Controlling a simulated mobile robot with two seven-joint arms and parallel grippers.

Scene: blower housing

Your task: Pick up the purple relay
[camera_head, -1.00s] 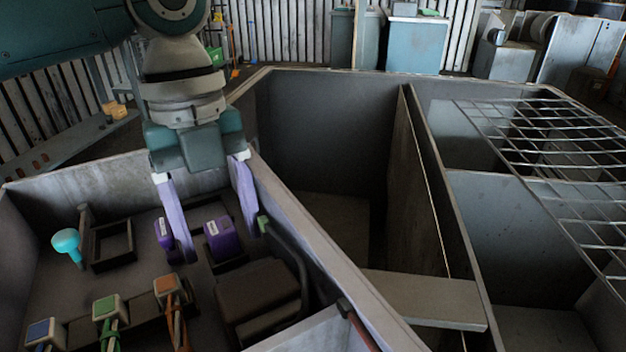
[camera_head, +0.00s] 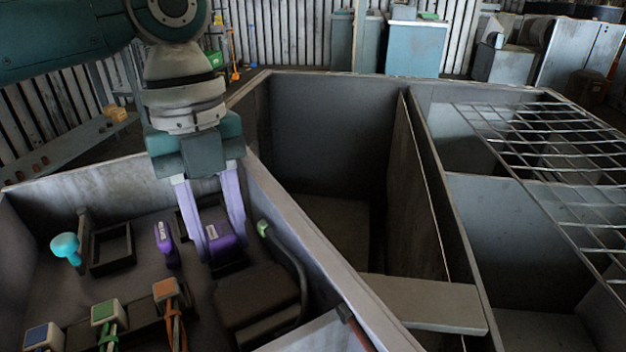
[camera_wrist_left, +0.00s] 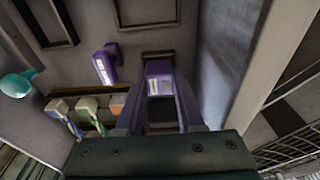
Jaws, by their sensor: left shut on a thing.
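The purple relay (camera_head: 221,240) is a small purple block with a white label, in a dark socket in the left compartment of the housing. My left gripper (camera_head: 222,250) points down from above with its lilac fingers on either side of the relay, shut on it. In the left wrist view the relay (camera_wrist_left: 159,78) shows between the two finger ends (camera_wrist_left: 159,90). A second purple piece (camera_head: 166,243) with a white label stands just left of the gripper, apart from it, and also shows in the left wrist view (camera_wrist_left: 105,65). My right gripper is not in view.
A cyan knob (camera_head: 65,246) stands at the left beside an empty dark frame (camera_head: 112,248). Blue, green and orange connectors (camera_head: 106,312) with cables stand in front. A dark block (camera_head: 256,300) lies near the relay. The compartment wall (camera_head: 300,235) rises close on the right.

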